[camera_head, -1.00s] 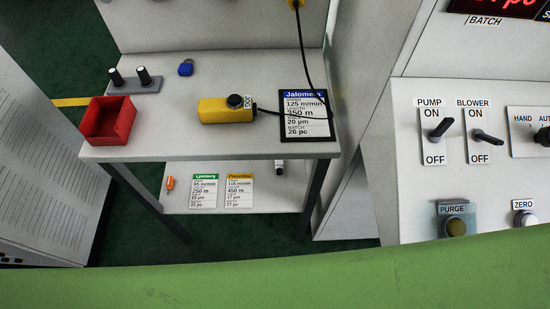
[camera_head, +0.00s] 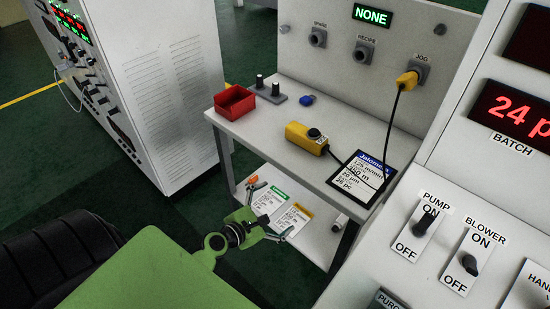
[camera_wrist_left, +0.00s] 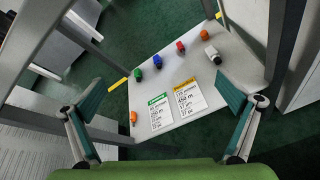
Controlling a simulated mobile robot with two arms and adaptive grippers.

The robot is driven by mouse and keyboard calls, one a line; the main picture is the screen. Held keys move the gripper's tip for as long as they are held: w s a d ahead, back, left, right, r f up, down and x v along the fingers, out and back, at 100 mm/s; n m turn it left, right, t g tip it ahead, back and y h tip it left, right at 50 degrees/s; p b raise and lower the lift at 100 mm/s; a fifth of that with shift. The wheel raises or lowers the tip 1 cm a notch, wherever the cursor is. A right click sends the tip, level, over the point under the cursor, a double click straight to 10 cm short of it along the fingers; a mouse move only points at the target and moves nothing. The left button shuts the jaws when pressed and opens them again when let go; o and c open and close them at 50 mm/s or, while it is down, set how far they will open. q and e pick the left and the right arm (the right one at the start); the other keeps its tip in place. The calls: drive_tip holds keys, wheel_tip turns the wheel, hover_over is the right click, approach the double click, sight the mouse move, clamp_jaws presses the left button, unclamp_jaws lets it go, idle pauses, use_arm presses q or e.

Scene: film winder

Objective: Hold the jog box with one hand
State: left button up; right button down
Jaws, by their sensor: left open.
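The jog box (camera_head: 303,138) is a yellow box with a dark round button. It lies on the table top in the head view. A black cable runs from it to the yellow plug (camera_head: 407,80) in the JOG socket on the back panel. My left gripper (camera_head: 271,209) is open and empty in front of the table, lower than the top and by the lower shelf, apart from the jog box. In the left wrist view, its spread fingers (camera_wrist_left: 160,97) face the lower shelf, and the jog box does not show. My right gripper is not seen.
The lower shelf (camera_wrist_left: 232,62) carries two cards and several small coloured items. A switch panel (camera_head: 440,235) stands right.

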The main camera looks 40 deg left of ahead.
sight(301, 138)
use_arm(q)
drive_tip(key=r+n+t, duration=0.1)
drive_tip(key=r+n, duration=0.1)
drive_tip(key=r, duration=0.4)
drive_tip(key=w+a+r+n+t, duration=0.1)
drive_tip(key=r+n, duration=0.1)
drive_tip(key=r, duration=0.4)
drive_tip(key=r+n+t, duration=0.1)
drive_tip(key=r+n, duration=0.1)
drive_tip(key=r, duration=0.3)
drive_tip(key=shift+w+a+r+t+h, duration=0.35)
drive_tip(key=shift+w+r+t+h, duration=0.05)
drive_tip(key=shift+w+r, duration=0.25)
drive_tip(key=w, duration=0.4)
drive_tip(key=w+d+p, duration=0.1)
drive_tip(key=w, duration=0.4)
drive_tip(key=w+p, duration=0.1)
drive_tip(key=w, duration=0.3)
drive_tip(key=shift+w+d+f, duration=0.1)
drive_tip(key=shift+w+d, duration=0.05)
drive_tip(key=shift+d, duration=0.1)
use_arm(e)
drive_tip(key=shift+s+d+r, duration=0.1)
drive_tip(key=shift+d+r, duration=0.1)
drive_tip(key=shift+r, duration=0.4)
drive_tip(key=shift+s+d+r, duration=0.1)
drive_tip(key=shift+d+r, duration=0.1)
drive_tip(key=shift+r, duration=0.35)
